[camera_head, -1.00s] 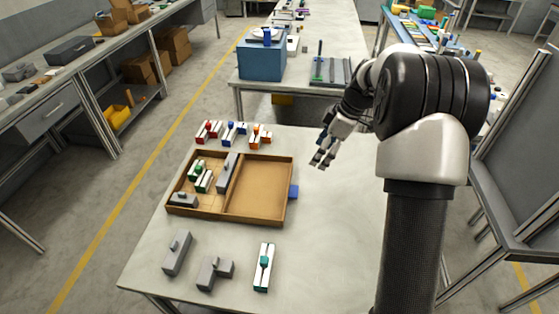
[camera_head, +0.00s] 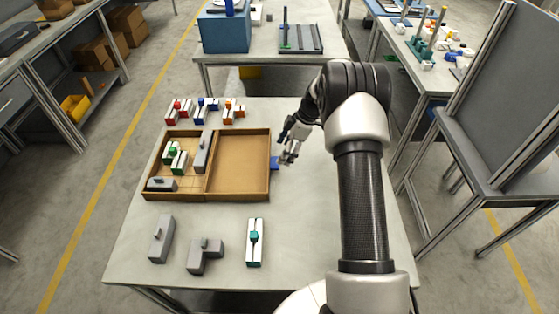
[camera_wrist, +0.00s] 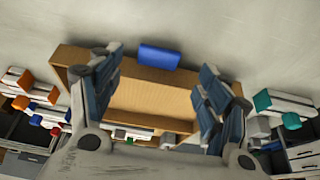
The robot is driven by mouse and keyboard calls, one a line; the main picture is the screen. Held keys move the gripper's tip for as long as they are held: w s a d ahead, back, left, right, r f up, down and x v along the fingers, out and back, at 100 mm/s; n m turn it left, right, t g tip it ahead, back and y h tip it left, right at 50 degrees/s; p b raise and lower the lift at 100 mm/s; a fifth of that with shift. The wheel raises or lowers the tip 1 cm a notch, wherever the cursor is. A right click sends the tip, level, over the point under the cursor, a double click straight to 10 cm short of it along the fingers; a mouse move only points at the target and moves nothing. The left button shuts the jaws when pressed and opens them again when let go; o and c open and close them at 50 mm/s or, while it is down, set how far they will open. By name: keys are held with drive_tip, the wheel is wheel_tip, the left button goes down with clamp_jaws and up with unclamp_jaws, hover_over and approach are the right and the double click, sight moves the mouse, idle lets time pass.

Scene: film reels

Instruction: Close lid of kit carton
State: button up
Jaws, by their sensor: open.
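The kit carton (camera_head: 184,199) is a shallow brown box on the table, with parts in its left half. Its lid (camera_head: 240,165) lies open to the right, with an empty inside facing up. A blue tab (camera_head: 274,164) sticks out from the lid's right edge. My gripper (camera_head: 287,158) is just right of the tab, open and empty. In the wrist view, the blue tab (camera_wrist: 160,57) and the brown lid (camera_wrist: 150,92) show between the two spread fingers of my gripper (camera_wrist: 158,76). Whether a finger touches the tab cannot be told.
Green-and-white parts (camera_head: 176,160) and grey blocks (camera_head: 201,154) lie in the carton. Red, blue and orange parts (camera_head: 207,108) stand behind it. Grey blocks (camera_head: 162,240) and a teal-topped part (camera_head: 254,243) lie in front. The table right of the lid is bare apart from my arm.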

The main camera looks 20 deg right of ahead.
drive_tip(key=x, duration=0.5)
drive_tip(key=shift+b, duration=0.4)
drive_tip(key=shift+c, duration=0.6)
drive_tip(key=c, duration=1.4)
